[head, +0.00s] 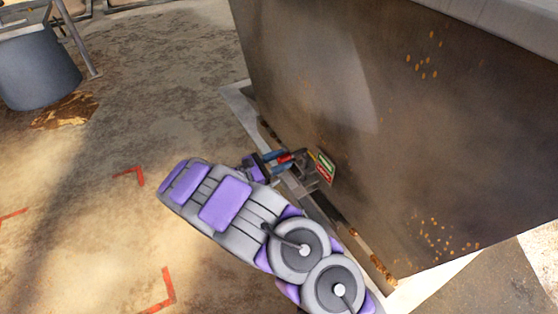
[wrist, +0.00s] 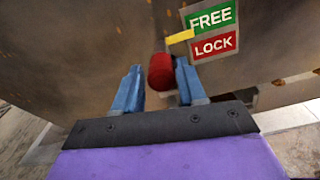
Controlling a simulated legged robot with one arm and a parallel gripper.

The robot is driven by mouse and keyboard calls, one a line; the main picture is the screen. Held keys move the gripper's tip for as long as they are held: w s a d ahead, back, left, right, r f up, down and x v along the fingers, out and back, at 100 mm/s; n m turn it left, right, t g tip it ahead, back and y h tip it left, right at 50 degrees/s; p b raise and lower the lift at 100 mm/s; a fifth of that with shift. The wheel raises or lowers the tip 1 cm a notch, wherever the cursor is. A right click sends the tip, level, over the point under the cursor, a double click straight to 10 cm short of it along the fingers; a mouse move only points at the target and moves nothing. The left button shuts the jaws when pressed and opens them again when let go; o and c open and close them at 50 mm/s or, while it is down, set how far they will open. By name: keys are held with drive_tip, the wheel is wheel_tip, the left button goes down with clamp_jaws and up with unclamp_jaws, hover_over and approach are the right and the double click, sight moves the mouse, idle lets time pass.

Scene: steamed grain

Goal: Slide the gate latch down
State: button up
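The latch has a red knob (wrist: 160,73) and a yellow pointer (wrist: 180,37). The pointer sits beside the lower part of the green FREE label (wrist: 210,18), just above the red LOCK label (wrist: 214,46). In the wrist view, my gripper (wrist: 160,75) has its two blue fingers either side of the knob. The right finger is very close to the knob; a narrow gap shows at the left finger. In the head view, my gripper (head: 283,160) is at the metal wall beside the label plate (head: 325,167); the knob is mostly covered there.
The latch is on a large brown metal bin wall (head: 350,100) with grains stuck to it. A pale ledge (head: 240,100) runs along its base. A grey tub (head: 38,65) stands far left. The floor left of my arm is clear, with red corner marks (head: 130,175).

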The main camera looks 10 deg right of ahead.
drive_tip(key=shift+d, duration=0.1)
clamp_jaws()
drive_tip(key=shift+f+b, duration=0.3)
drive_tip(key=shift+f, duration=1.95)
drive_tip(key=shift+d, duration=0.1)
drive_tip(key=shift+o, duration=0.4)
unclamp_jaws()
drive_tip(key=shift+o, duration=1.1)
drive_tip(key=shift+r, duration=0.1)
